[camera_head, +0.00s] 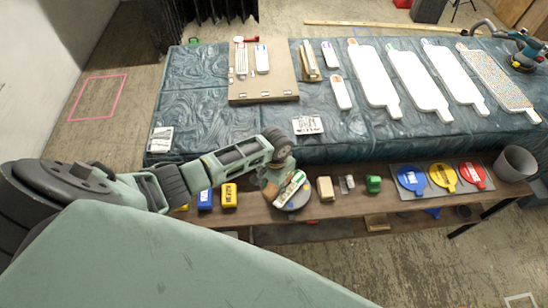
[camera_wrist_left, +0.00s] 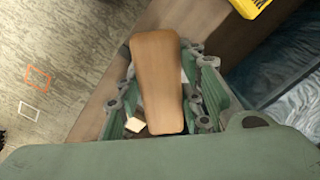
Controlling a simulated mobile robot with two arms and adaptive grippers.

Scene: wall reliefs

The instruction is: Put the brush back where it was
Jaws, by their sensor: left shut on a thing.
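My left gripper (camera_head: 287,188) reaches over the narrow wooden bench (camera_head: 330,212). In the left wrist view, the gripper (camera_wrist_left: 160,105) is shut on the brush, whose smooth brown wooden back (camera_wrist_left: 157,75) lies between its two green fingers. The bristles are hidden. In the head view the gripper hides most of what it holds. A dark grey round thing (camera_head: 298,206) shows on the bench under the gripper, partly covered. I cannot tell whether the brush touches the bench. My right gripper is not in view.
Yellow (camera_head: 229,196) and blue (camera_head: 205,200) boxes stand left of the gripper. A beige block (camera_head: 325,189), a green item (camera_head: 373,184) and coloured discs (camera_head: 442,178) lie to the right. A grey bucket (camera_head: 514,164) stands at the right end. The covered table (camera_head: 220,135) lies behind.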

